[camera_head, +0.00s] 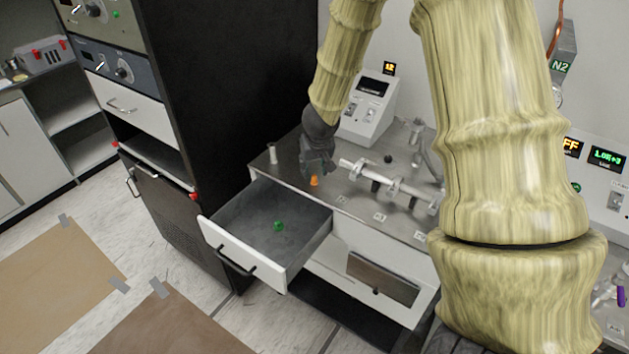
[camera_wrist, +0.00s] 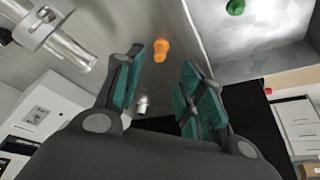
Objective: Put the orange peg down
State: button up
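The orange peg (camera_head: 314,181) is on the grey metal worktop (camera_head: 345,195), near its front edge and just below my gripper (camera_head: 317,168). In the wrist view the orange peg (camera_wrist: 161,50) shows just past the gap between the fingertips of my gripper (camera_wrist: 163,75). The teal finger pads are apart, with clear space on both sides of the peg. My gripper appears open and empty. The peg looks upright, but its exact height against the fingertips is hard to tell.
A glass tube fitting with clamps (camera_head: 385,182) lies right of the peg. An open drawer (camera_head: 300,222) juts out below the worktop, with a green peg (camera_head: 278,226) inside. A small pale cylinder (camera_head: 273,154) stands at the left. A white instrument (camera_head: 368,108) stands behind.

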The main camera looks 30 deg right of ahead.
aim_at(314, 175)
jog(key=shift+s+b+x, duration=0.15)
jog(key=shift+x, duration=0.8)
jog(key=shift+s+b+x, duration=0.15)
jog(key=shift+x, duration=1.65)
jog(key=shift+r, duration=0.1)
grip_shut()
jog(key=shift+r, duration=0.1)
